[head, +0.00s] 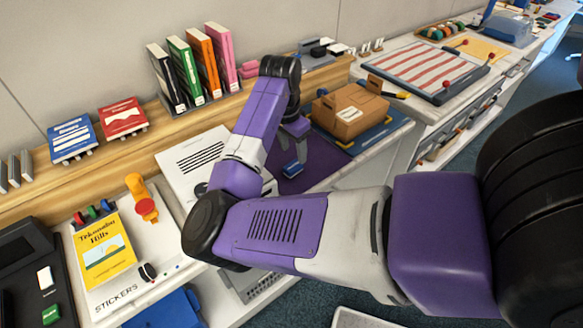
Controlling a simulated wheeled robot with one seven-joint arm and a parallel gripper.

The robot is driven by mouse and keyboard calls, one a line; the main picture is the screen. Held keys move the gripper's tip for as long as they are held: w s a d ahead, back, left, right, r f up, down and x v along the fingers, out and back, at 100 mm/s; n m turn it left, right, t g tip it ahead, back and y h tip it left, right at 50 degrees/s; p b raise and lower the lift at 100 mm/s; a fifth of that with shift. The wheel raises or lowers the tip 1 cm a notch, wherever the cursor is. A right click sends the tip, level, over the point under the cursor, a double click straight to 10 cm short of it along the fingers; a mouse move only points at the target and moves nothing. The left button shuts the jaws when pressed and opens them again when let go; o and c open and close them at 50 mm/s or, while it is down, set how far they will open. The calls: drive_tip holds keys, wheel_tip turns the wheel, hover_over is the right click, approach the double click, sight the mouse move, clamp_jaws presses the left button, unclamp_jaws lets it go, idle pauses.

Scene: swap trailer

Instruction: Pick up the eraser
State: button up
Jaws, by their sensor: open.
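A small blue block (293,169), which may be the eraser, lies on a dark purple mat (325,165) on the counter. It is too small to be sure what it is. My gripper (294,155) points down over the mat, open, with its fingertips close to the block. I cannot tell whether the fingers stand around the block or touch it. My arm crosses the middle of the view and hides part of the counter.
A cardboard box (345,115) stands on a blue mat just right of my gripper. A white printed sheet (190,165) lies to the left. Upright books (205,62) stand on the wooden ledge behind. A striped board (425,68) lies on the counter farther right.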

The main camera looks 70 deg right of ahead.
sight(293, 166)
wheel_tip(293, 166, down, 7)
drive_tip(key=shift+w+d+r+p, duration=0.1)
drive_tip(key=shift+d+r+p, duration=0.05)
drive_tip(key=shift+p, duration=0.35)
drive_tip(key=shift+c, duration=0.2)
clamp_jaws()
